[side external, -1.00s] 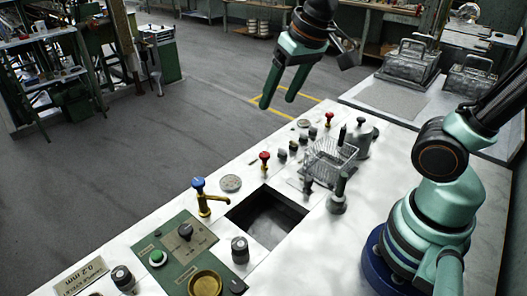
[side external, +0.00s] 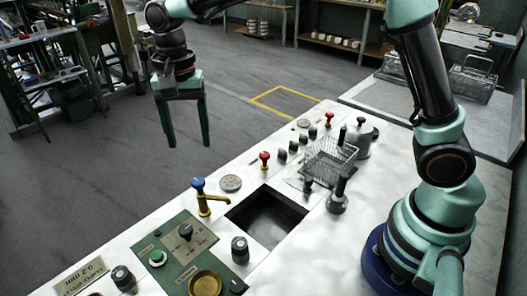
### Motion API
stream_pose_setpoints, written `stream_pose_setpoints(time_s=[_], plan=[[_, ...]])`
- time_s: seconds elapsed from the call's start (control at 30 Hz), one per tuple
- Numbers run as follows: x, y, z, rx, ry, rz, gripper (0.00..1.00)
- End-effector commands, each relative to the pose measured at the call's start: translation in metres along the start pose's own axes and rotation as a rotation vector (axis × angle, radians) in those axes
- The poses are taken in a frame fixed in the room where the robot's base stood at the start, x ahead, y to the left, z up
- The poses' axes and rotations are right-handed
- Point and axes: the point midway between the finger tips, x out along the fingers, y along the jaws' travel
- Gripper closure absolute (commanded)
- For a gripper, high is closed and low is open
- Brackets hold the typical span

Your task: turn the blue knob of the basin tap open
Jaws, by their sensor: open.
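The basin tap (side external: 207,202) is a brass tap standing at the left edge of the square basin opening, its spout pointing right. Its blue knob (side external: 198,184) sits on top. My gripper (side external: 189,145) is open and empty, with its two green fingers pointing down. In the picture it is above the blue knob, with a clear gap between the fingertips and the knob. How far it is from the knob in depth is hard to tell.
The dark square basin (side external: 265,217) is sunk in the white worktop. Red-knobbed taps (side external: 265,160), a wire basket (side external: 328,158) and a grey pot (side external: 361,137) stand farther back. A green control panel (side external: 176,255) lies in front, left of the basin.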

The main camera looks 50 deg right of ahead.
Motion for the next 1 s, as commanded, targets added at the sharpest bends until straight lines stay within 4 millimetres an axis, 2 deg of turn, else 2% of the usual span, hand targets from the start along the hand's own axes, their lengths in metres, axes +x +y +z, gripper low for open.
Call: stream_pose_setpoints(time_s=[0.3, 0.5, 0.7, 1.0], plan=[[0.059, 0.002, 0.0, -0.001, -0.002, 0.005, 0.31], [0.091, 0.002, 0.0, -0.001, -0.001, 0.003, 0.31], [0.107, 0.001, 0.0, -0.002, -0.001, 0.001, 0.31], [0.11, 0.001, 0.0, -0.002, 0.0, 0.0, 0.31]])
